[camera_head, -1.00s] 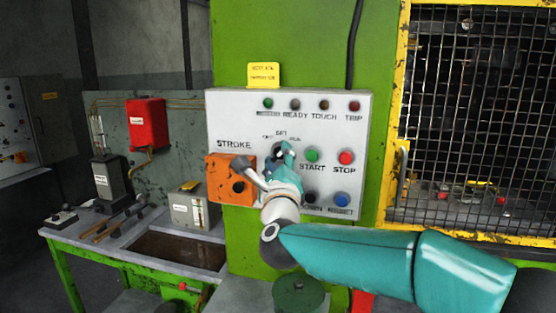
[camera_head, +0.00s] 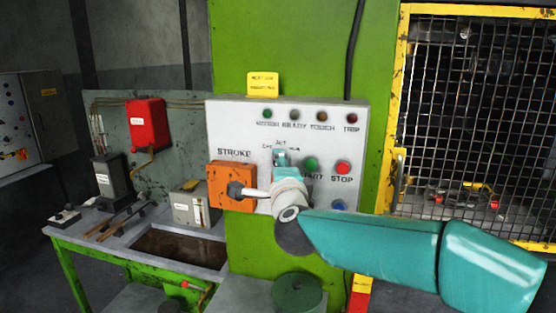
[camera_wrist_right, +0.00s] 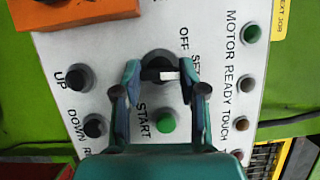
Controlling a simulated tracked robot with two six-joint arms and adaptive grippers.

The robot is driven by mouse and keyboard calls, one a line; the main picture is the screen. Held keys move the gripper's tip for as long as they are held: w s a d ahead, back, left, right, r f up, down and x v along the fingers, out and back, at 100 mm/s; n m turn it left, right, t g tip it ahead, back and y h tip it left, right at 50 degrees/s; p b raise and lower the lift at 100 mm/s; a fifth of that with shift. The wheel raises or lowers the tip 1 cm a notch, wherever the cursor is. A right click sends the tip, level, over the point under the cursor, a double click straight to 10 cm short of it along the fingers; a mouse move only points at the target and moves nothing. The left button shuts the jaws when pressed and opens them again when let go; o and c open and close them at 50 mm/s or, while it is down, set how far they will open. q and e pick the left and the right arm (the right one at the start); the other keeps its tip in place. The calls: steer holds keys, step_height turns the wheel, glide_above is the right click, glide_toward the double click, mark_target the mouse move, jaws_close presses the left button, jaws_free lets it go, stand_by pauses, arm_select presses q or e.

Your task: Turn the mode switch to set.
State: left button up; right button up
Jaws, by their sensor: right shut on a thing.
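The mode switch (camera_wrist_right: 158,64) is a dark round knob with a white pointer mark, on the pale control panel (camera_head: 235,127). In the right wrist view its pointer lies toward the right, about toward the SET label. My right gripper (camera_wrist_right: 160,80) has a finger on each side of the knob, shut on it. In the head view this gripper (camera_head: 281,158) is against the panel and hides most of the switch. My left gripper is in neither view.
Close to the switch are the green START button (camera_head: 311,165), the red STOP button (camera_head: 343,168) and the orange STROKE box (camera_head: 220,177). A mesh guard (camera_head: 480,110) stands at the right. A workbench with tools (camera_head: 120,232) is at the left.

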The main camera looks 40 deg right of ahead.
steer(key=shift+a+f+n+g, duration=0.1)
steer(key=shift+f+n+g, duration=0.2)
steer(key=shift+n, duration=0.1)
steer(key=o, duration=1.1)
steer(key=shift+o, duration=0.2)
steer(key=shift+r, duration=0.15)
steer(key=v, duration=1.2)
